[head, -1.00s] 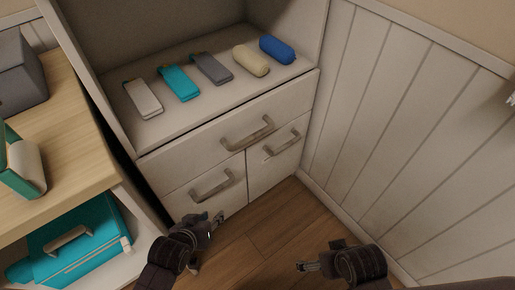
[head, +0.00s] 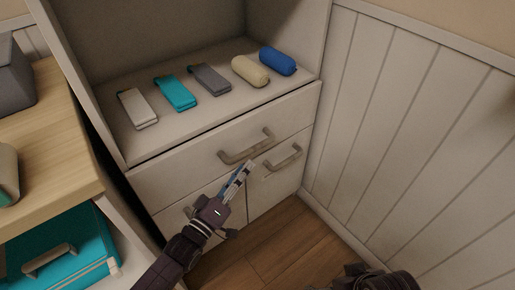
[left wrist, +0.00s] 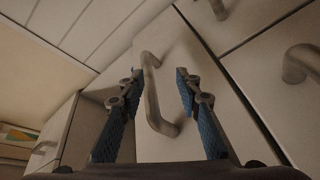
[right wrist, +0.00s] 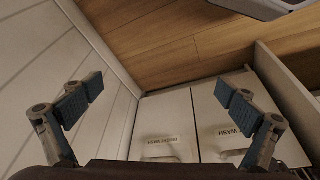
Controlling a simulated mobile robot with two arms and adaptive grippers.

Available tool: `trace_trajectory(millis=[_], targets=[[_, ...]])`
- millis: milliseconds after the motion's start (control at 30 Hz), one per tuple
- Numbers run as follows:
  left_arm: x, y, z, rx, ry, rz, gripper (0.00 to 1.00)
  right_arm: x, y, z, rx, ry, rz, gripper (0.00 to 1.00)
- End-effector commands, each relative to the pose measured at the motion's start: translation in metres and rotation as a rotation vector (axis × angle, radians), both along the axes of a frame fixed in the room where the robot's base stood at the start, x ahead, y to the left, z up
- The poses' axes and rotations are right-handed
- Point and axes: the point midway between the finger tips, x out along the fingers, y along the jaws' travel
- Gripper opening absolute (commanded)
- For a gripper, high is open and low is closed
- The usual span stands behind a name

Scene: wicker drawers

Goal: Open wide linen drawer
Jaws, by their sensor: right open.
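The wide drawer (head: 200,155) is a pale front spanning the cabinet under the open shelf, and it looks closed. Its grey-brown bar handle (head: 246,148) is in the middle of the front. My left gripper (head: 243,175) is just below this handle in the head view. In the left wrist view my left gripper (left wrist: 158,95) is open, and the handle (left wrist: 150,90) shows between its two fingers with gaps on both sides. Contact is not visible. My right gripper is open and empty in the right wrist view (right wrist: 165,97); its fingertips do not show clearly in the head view.
Two smaller fronts sit below the wide drawer; the right one has a handle (head: 284,158). Several folded and rolled cloths, including a blue roll (head: 277,61), lie on the shelf. A wooden-topped unit (head: 50,130) stands left, a panelled wall (head: 400,130) right. Floor (head: 270,245) is clear.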

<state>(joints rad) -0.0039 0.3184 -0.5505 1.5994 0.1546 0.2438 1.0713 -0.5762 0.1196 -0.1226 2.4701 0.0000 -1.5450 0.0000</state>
Motion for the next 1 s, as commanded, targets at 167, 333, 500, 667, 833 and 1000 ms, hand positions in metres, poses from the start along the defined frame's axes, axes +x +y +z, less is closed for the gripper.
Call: trace_trajectory(millis=[167, 333, 500, 667, 833, 1000], targets=[[0.002, -0.002, 0.014, -0.1, -0.045, -0.041, 0.32, -0.001, 0.0, 0.001, -0.001, -0.002, 0.0, 1.0], [0.01, -0.006, 0.018, -0.122, -0.056, -0.049, 0.32, 0.008, 0.002, 0.002, 0.007, -0.035, 0.002, 1.0], [0.03, -0.02, 0.023, -0.122, -0.057, -0.048, 0.32, 0.034, 0.01, 0.008, 0.027, -0.136, 0.011, 1.0], [0.049, -0.033, 0.028, -0.12, -0.056, -0.048, 0.32, 0.059, 0.017, 0.018, 0.05, -0.242, 0.02, 1.0], [0.061, -0.041, 0.031, -0.119, -0.054, -0.048, 0.32, 0.076, 0.023, 0.027, 0.066, -0.319, 0.025, 1.0], [0.065, -0.045, 0.033, -0.119, -0.054, -0.048, 0.32, 0.082, 0.025, 0.031, 0.073, -0.348, 0.028, 1.0]])
